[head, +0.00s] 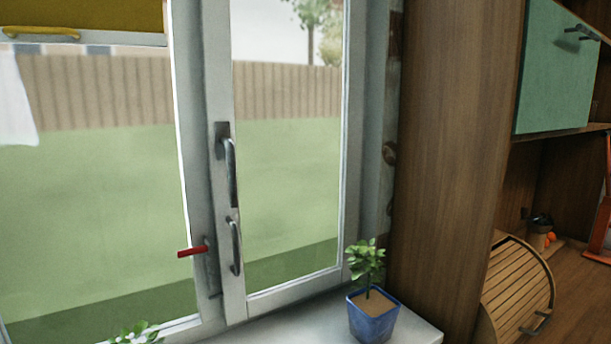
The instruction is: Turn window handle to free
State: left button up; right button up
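A grey metal handle (231,172) is on the left upright of the right window sash (345,200). Its grip points down, roughly along the upright. Just below it is a second grey, bow-shaped handle (237,248) on the same upright. A red lever (192,252) sticks out to the left, near level, from a dark metal fitting (211,268) beside the lower handle. The sash appears closed against its frame. Neither of my grippers is in view, and nothing touches the handles.
A blue pot (373,318) with a small green plant stands on the white sill (415,328) at the lower right. Leaves of another plant (135,331) show at the bottom left. A wooden cabinet side (455,150) rises right of the window. The space before the handles looks clear.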

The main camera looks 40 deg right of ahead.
aim_at(227, 143)
jog(key=i+z, duration=0.15)
jog(key=z, duration=0.3)
jog(key=i+j+z, duration=0.1)
jog(key=z, duration=0.35)
jog(key=i+j+z, duration=0.1)
jog(key=z, duration=0.35)
jog(key=j, duration=0.1)
